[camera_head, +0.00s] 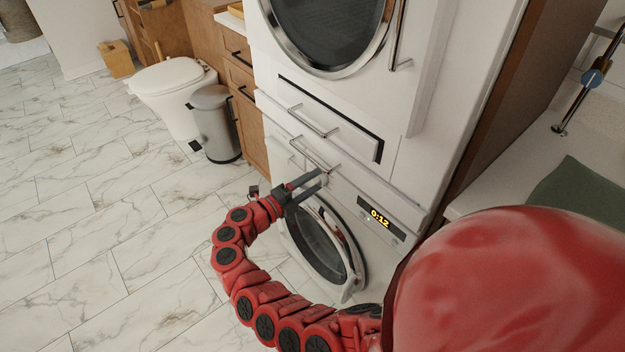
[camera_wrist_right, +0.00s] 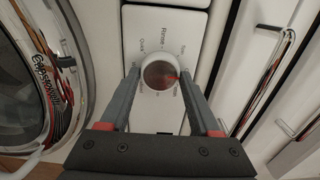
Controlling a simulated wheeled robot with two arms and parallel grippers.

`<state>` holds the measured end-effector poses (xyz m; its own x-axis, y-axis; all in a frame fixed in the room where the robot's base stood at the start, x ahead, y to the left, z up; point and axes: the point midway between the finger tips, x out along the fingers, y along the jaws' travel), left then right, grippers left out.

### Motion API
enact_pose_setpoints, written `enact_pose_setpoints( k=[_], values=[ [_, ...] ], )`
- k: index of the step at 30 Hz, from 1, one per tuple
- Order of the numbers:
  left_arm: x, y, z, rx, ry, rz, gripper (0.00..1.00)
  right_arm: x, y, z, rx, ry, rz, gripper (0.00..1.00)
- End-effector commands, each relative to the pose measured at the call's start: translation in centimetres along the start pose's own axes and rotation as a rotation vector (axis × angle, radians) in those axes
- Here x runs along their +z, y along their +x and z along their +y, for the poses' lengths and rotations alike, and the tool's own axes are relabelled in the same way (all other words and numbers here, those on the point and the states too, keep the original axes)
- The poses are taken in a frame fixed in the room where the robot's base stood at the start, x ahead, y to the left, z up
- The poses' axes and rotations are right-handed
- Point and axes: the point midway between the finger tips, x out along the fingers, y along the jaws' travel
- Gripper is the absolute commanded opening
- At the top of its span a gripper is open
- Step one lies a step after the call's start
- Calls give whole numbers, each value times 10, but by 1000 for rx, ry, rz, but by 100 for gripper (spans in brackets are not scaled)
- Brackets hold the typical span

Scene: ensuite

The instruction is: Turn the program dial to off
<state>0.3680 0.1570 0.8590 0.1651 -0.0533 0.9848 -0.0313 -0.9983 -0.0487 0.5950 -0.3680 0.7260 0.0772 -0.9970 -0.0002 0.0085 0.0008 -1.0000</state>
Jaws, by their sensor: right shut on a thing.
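A red mark shows on the dial's right side in the right wrist view. Most of the lettering is too small or covered to read. My right gripper (camera_head: 322,179) reaches the lower washing machine's control panel (camera_head: 350,198). In the wrist view its two fingers (camera_wrist_right: 160,78) are on either side of the dial, shut on it. In the head view the fingers largely hide the dial. My left gripper is not in view.
The round washer door (camera_head: 325,245) is below the panel, and a lit display (camera_head: 380,217) reads 0:12. Drawer handles (camera_head: 313,121) stick out just above. A bin (camera_head: 215,124) and toilet (camera_head: 172,88) stand left. The marble floor (camera_head: 90,240) is clear.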

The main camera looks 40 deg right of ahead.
Motion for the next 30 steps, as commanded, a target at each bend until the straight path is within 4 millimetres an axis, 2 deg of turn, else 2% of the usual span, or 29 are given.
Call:
enact_pose_setpoints(
  k=[16,17,18,21,30],
  values=[
    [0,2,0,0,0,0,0,0,0,0,0,-25,0,8],
    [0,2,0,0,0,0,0,0,0,0,0,-25,0,67],
    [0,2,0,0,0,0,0,0,0,0,0,-25,0,74],
    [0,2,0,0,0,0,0,0,0,0,0,-24,0,92],
    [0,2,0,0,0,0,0,0,-1,0,0,-24,-1,92]
  ],
)
